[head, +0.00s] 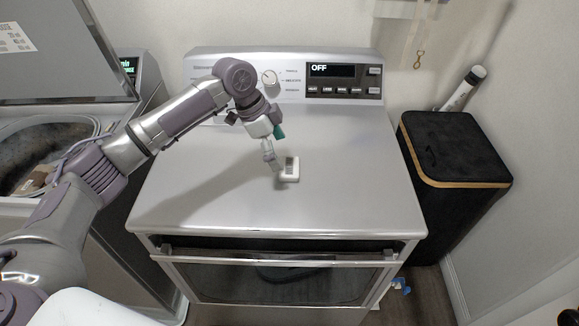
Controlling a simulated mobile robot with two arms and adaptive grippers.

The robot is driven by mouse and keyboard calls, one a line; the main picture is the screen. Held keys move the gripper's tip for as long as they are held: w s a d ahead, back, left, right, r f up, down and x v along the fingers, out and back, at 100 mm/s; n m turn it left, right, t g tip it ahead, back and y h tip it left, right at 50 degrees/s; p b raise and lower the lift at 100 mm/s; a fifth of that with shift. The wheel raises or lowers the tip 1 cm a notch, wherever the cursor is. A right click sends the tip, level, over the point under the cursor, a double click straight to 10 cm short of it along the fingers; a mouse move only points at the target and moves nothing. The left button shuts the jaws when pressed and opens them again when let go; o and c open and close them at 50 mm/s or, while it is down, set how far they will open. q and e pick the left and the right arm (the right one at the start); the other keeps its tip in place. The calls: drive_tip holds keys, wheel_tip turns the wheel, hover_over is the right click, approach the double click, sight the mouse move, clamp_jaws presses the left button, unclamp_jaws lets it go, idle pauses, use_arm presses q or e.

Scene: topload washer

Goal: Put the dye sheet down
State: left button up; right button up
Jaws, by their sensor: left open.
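A small white item with a dark grey patch, which looks like the dye sheet (292,176), rests on the flat grey top of the dryer-like machine (210,205), right of its middle. My left gripper (276,167) points down just at the item's left edge, with its fingers open. I cannot tell whether a fingertip still touches the item. My right gripper is out of view.
A control panel with a knob (269,77) and a display reading OFF (332,70) stands at the back. An open washer (60,118) is at left. A black hamper (450,140) stands at right. The machine top around the item is clear.

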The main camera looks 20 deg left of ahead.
sight(289, 165)
use_arm(q)
drive_tip(key=p+x, duration=0.1)
drive_tip(key=x, duration=0.3)
drive_tip(key=shift+w+d+f, duration=0.1)
drive_tip(key=shift+w+d, duration=0.05)
drive_tip(key=shift+d, duration=0.05)
drive_tip(key=shift+w+d+f+p, duration=0.1)
drive_tip(key=shift+f+p, duration=0.2)
drive_tip(key=shift+f, duration=0.1)
drive_tip(key=c, duration=0.8)
drive_tip(key=shift+o, duration=0.2)
drive_tip(key=shift+r, duration=0.1)
